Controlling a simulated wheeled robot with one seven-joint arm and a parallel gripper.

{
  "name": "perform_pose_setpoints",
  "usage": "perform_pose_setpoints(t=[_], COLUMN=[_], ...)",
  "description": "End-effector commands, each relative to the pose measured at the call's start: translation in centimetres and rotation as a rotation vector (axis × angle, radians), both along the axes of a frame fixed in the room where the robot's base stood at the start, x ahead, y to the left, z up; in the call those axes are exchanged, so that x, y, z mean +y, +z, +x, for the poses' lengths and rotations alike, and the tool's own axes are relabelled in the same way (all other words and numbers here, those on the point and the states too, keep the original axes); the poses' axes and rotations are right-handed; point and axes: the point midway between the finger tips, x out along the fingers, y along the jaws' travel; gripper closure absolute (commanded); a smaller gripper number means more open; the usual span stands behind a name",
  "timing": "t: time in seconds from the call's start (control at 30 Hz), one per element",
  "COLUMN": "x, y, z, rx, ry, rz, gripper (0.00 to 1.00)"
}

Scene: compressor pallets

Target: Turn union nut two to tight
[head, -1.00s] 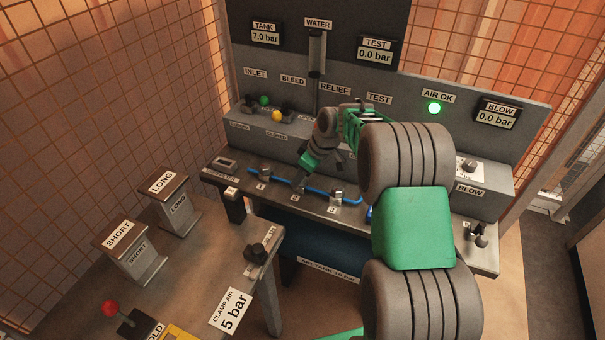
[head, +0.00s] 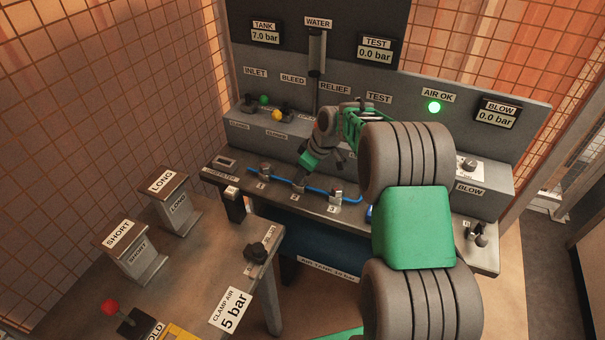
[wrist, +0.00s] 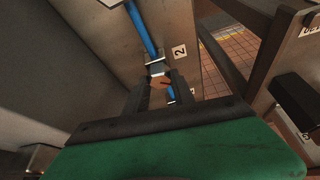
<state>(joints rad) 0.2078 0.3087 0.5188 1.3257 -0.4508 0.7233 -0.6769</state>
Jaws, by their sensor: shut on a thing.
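Union nut two (wrist: 158,81) sits on the blue pipe above the label 2 (wrist: 179,51) in the wrist view. My gripper (wrist: 162,92) is shut on it, with one dark finger on each side. A brownish face of the nut shows between the fingers. In the head view my gripper (head: 299,184) reaches down to the middle fitting on the blue pipe (head: 317,190), and hides most of nut two there. How tight the nut is cannot be told.
Fittings one (head: 265,168) and three (head: 335,197) stand on either side along the grey bench (head: 400,225). A back panel (head: 310,115) with valves and gauges rises behind. A lower table (head: 190,270) stands at the front left.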

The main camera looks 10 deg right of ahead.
Motion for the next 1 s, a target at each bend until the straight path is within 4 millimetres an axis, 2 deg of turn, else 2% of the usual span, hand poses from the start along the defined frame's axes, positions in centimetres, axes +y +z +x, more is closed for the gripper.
perform_pose_setpoints(t=[0.27, 0.47, 1.0], x=[0.05, 0.17, 0.53], y=[-0.06, -0.17, -0.10], z=[-0.05, -0.10, -0.20], rx=[0.000, -0.001, -0.003], ry=[-0.046, -0.154, -0.628], rz=[0.000, 0.000, 0.000], gripper=[1.00, 1.00, 1.00])
